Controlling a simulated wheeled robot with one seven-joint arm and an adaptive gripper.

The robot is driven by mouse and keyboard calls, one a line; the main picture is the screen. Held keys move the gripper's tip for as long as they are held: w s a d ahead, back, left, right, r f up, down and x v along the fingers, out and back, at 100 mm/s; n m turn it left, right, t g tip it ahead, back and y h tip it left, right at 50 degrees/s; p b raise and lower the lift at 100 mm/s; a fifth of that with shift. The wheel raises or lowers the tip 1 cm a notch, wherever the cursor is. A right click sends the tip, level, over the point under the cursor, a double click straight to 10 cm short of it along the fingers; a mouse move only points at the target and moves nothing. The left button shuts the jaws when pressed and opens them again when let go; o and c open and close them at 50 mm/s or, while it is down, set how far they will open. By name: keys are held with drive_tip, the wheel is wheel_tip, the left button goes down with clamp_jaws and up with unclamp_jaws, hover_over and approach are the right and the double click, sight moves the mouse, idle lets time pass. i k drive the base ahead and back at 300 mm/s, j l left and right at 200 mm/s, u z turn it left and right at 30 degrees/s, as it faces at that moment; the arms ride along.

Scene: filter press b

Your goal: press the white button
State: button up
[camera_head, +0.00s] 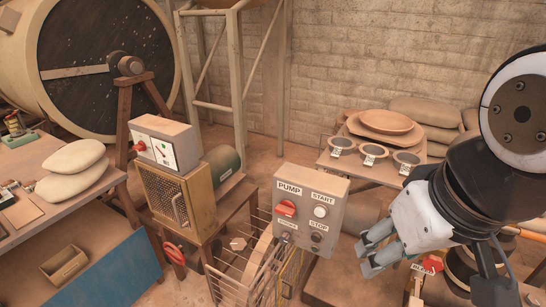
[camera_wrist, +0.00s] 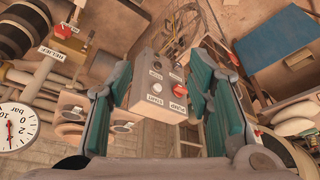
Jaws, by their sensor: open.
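The white button (camera_head: 320,211) sits under the START label on the grey pump panel (camera_head: 338,190) in the head view. It is round, with a red knob (camera_head: 287,208) to its left and a dark STOP button (camera_head: 316,237) below it. My gripper (camera_head: 366,254) is to the right of the panel, apart from it, with its fingers pointing left. In the wrist view the panel appears upside down between my two spread fingers, and the white button (camera_wrist: 156,88) shows near its lower part. My gripper is open and empty.
Bowls (camera_head: 386,122) and small labelled cups stand on a table behind the panel. A red-handled relief valve (camera_head: 432,264) is below my gripper. A mesh-fronted box (camera_head: 180,196) stands left of the panel. A pressure gauge (camera_wrist: 16,126) shows at the wrist view's left edge.

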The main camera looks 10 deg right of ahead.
sight(319, 212)
drive_tip(key=j+u, duration=0.4)
drive_tip(key=j, duration=1.1)
